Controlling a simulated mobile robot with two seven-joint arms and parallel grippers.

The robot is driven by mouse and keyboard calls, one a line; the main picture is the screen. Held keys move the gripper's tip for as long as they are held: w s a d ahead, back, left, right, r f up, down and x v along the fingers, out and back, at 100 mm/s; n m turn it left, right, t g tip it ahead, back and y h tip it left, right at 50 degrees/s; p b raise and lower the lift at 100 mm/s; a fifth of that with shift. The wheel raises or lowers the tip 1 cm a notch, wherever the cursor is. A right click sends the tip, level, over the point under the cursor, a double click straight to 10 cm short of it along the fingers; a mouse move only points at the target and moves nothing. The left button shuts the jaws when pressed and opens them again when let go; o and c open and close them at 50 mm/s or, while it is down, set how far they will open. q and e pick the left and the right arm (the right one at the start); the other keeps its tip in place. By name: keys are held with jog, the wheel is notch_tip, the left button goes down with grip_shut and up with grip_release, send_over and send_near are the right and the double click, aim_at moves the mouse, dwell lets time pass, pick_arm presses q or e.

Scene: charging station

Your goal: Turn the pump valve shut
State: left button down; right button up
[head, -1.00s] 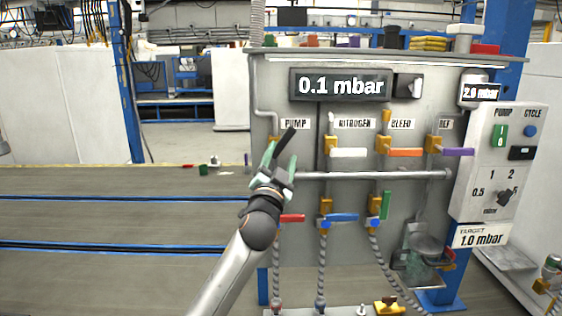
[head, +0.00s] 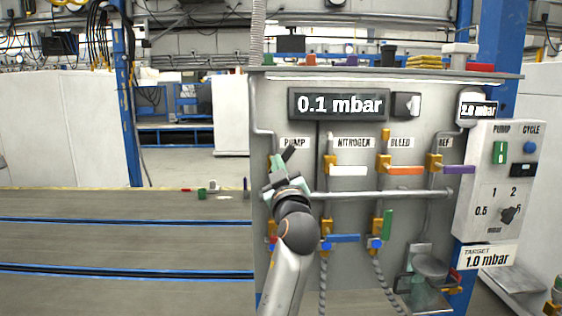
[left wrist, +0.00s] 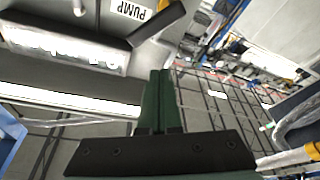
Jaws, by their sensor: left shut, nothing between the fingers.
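The pump valve's black lever (head: 289,154) sits just under the PUMP label (head: 295,142) on the grey panel. It slants up to the right in the head view, and its lower end and valve body are hidden behind my left gripper. My left gripper (head: 277,162), with green fingers, is shut and empty, close beside the lever on its left. In the left wrist view, the shut fingertips (left wrist: 160,73) are below the black lever (left wrist: 157,24), with a visible gap in the picture. Whether they touch it I cannot tell. My right gripper is not in view.
A horizontal grey pipe (head: 385,194) crosses the panel right of my gripper. White (head: 348,171), orange (head: 405,171) and purple (head: 459,170) levers lie level; a green lever (head: 387,225) stands upright. The main display (head: 339,104) reads 0.1 mbar. The control box (head: 500,180) is at right.

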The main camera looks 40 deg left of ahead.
aim_at(283, 154)
pick_arm(q)
jog(key=w+a+r+n+g+y+p, duration=0.1)
jog(key=w+a+r+n+g+p, duration=0.2)
jog(key=a+n, duration=0.35)
jog(key=shift+n, duration=0.35)
jog(key=shift+w+d+f, duration=0.6)
jog(key=shift+w+d, duration=0.05)
jog(key=shift+w, duration=0.15)
jog(key=shift+w+d+f, duration=0.55)
jog(key=shift+w+d, duration=0.05)
jog(key=shift+w, duration=0.2)
jog(key=shift+w+d+m+t+b, duration=0.1)
jog(key=shift+d+m+t+b, duration=0.05)
jog(key=shift+m+t+b, duration=0.3)
